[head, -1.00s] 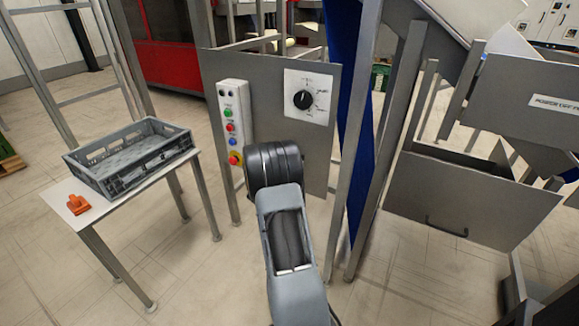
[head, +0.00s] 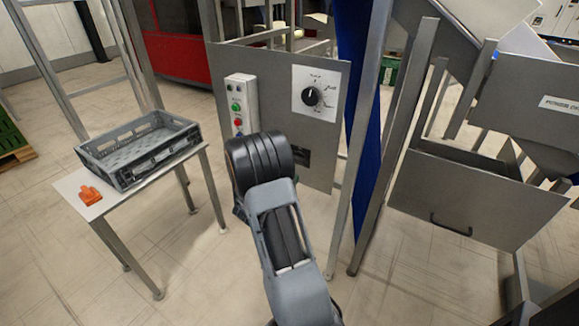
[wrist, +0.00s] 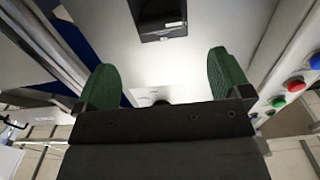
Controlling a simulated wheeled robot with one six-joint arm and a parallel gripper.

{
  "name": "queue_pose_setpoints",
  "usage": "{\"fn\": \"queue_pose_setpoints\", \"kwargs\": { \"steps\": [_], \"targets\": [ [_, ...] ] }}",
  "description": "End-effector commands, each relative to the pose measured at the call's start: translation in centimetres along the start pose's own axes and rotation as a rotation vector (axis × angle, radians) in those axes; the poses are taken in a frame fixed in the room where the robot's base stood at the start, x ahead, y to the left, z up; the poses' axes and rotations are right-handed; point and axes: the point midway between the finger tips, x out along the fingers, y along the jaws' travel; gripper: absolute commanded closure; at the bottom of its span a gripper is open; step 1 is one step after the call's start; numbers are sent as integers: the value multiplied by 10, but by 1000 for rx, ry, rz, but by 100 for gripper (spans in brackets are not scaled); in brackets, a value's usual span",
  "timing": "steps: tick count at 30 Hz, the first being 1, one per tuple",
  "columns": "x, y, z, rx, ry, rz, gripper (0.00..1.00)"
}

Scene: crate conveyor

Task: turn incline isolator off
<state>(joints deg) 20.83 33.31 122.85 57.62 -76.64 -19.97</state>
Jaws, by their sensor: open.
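A black rotary knob (head: 311,96) sits on a white plate (head: 328,76) on the grey panel (head: 335,150) in the head view. Its small markings are too small to read, and I cannot tell its exact setting. A black box (head: 303,157) is below it on the panel; a black box also shows at the top of the wrist view (wrist: 158,15). My gripper (wrist: 165,75) is open in the wrist view, its two green fingers apart with nothing held between them. It faces the panel, and the gripper body hides the area below. In the head view my arm hides the gripper.
A button box (head: 240,95) with coloured buttons is left of the knob, its lower part behind my arm. A table (head: 75,187) at left bears a grey crate (head: 140,165) and an orange object (head: 91,195). A post (head: 362,140) and blue strip stand right of the panel.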

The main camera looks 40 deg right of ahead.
Motion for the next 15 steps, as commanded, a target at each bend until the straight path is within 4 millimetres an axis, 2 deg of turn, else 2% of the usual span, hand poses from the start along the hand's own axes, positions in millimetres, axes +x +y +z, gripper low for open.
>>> {"fn": "queue_pose_setpoints", "kwargs": {
  "steps": [3, 6, 15],
  "targets": [
    [-18, -1, -1, -1, 0, -3, 4],
    [-29, 0, 0, -1, -1, -2, 4],
    [-40, 0, 0, 0, 0, 1, 4]
  ]
}}
